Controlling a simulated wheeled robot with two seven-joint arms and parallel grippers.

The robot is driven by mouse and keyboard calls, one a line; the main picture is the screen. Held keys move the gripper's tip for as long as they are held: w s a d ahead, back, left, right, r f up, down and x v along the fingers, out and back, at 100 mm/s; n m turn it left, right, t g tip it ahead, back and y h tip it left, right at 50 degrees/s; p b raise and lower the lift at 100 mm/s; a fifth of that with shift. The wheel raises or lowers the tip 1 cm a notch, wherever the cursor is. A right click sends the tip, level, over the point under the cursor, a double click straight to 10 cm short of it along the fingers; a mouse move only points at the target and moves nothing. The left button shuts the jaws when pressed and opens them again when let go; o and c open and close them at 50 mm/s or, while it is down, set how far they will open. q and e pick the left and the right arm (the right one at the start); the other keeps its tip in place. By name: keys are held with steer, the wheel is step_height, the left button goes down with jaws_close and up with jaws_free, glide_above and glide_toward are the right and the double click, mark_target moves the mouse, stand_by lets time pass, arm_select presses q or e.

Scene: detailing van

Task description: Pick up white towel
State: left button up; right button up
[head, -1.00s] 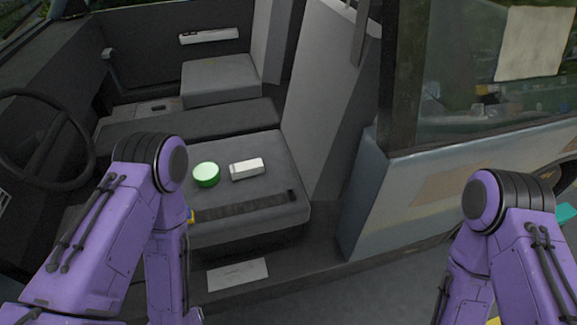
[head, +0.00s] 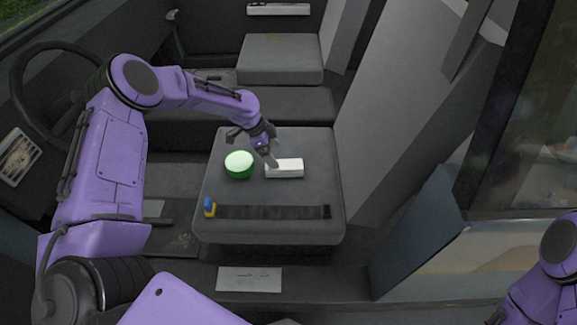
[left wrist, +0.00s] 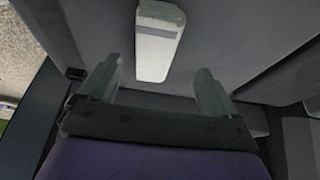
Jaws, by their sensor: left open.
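The white towel (head: 285,168) is a small, block-like white bundle lying on the near grey seat. In the left wrist view the towel (left wrist: 158,42) is pale with a grey band across it, just ahead of the fingers. My left gripper (head: 264,152) is over the seat at the towel's left end. Only part of my right arm shows, at the lower right.
A green round tin with a pale lid (head: 239,164) stands left of the towel on the seat (head: 300,140). A dark strap with a blue and yellow end (head: 270,211) lies nearer. A steering wheel (head: 60,50) is at left. A white card (head: 249,279) lies on the sill.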

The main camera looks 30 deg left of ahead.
mark_target(282, 163)
arm_select(q)
steer(key=shift+s+d+f, duration=0.2)
steer(key=shift+f, duration=0.25)
steer(key=x, duration=0.6)
steer(key=shift+w+d, duration=0.15)
steer(key=shift+d, duration=0.25)
steer(key=c, duration=1.1)
